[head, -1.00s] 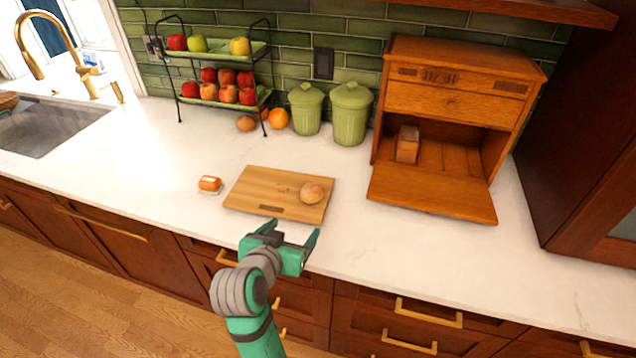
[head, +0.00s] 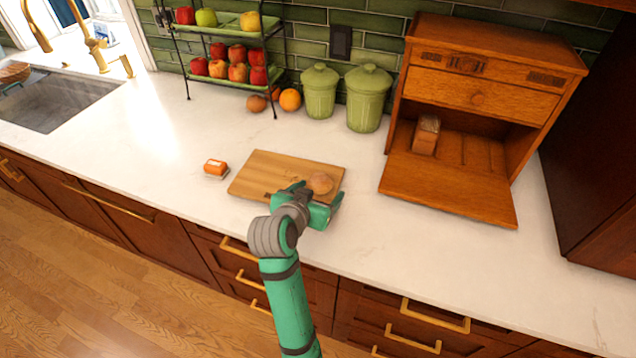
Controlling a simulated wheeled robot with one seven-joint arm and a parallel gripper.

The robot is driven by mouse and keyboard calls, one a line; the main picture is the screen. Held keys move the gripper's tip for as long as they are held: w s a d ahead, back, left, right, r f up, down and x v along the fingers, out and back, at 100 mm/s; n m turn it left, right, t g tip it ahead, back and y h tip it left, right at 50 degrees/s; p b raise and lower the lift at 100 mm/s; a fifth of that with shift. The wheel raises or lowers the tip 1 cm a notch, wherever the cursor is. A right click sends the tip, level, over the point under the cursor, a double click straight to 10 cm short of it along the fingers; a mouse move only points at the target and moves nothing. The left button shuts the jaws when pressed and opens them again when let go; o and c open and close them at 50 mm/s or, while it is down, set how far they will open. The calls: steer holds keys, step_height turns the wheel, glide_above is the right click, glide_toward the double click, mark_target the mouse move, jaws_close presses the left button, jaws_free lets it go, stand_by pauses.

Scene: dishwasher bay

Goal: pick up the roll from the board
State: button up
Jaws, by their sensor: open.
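The round brown roll (head: 321,182) lies on the right part of the wooden board (head: 268,169), which is flat on the white counter. My gripper (head: 318,190) is open at the board's front right edge, close to the roll. Its fingers point toward the roll, one to the left and one to the right. The gripper hides the roll's near side, so I cannot tell whether the fingers touch it.
A small orange-topped package (head: 215,168) lies left of the board. Green canisters (head: 367,97), oranges (head: 290,99) and a two-tier fruit rack (head: 222,50) stand behind. An open wooden bread box (head: 450,190) with a loaf (head: 426,135) is at right.

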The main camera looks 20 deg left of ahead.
mark_target(318, 186)
steer(key=w, duration=0.1)
steer(key=w+a+f, duration=0.1)
steer(key=w+f, duration=0.1)
steer(key=w, duration=0.1)
steer(key=shift+w+a, duration=0.1)
steer(key=shift+a, duration=0.25)
steer(key=shift+w+f, duration=0.1)
steer(key=shift+c, duration=1.3)
steer(key=shift+a, duration=0.1)
steer(key=c, duration=0.9)
steer(key=shift+o, duration=0.2)
steer(key=shift+d, duration=0.4)
